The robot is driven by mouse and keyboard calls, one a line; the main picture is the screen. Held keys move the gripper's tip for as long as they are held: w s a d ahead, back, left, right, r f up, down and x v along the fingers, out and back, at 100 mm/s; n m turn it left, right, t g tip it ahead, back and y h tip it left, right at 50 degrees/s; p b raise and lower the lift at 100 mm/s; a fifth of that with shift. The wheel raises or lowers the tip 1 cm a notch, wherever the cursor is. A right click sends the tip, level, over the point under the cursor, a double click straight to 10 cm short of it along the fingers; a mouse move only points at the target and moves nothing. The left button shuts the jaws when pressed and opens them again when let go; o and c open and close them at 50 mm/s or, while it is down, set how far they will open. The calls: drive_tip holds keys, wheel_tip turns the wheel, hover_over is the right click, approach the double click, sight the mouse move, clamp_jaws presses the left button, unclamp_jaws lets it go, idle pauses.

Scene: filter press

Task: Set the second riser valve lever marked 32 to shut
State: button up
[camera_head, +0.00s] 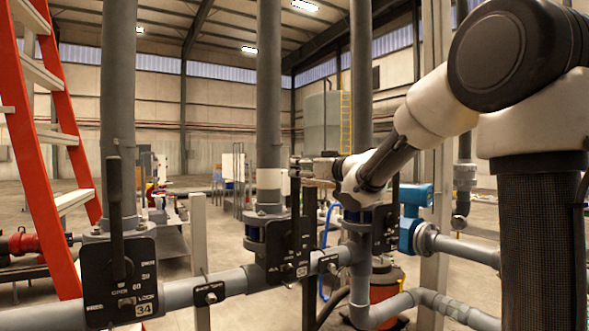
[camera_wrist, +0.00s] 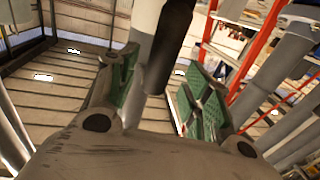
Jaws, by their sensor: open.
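A black lever (camera_head: 295,215) stands upright in front of the second grey riser (camera_head: 269,110). Its black plate (camera_head: 277,262) carries a small number tag (camera_head: 302,271), too small to read surely. My gripper (camera_head: 300,169) is at the upper end of this lever, pointing left. In the wrist view my open gripper (camera_wrist: 160,88) shows green pads on both fingers. The dark lever (camera_wrist: 168,50) appears in the gap between them, with a light pipe behind it. I cannot tell whether either pad touches it.
The left riser (camera_head: 118,80) has a plate tagged 34 (camera_head: 143,310) and an upright black lever (camera_head: 116,205). A third riser (camera_head: 361,80) stands close behind my arm. A red ladder (camera_head: 60,130) is at left. A horizontal pipe (camera_head: 235,282) crosses the front.

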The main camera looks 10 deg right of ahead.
drive_tip(key=shift+x, duration=1.85)
drive_tip(key=shift+d, duration=0.1)
drive_tip(key=shift+c, duration=0.4)
clamp_jaws()
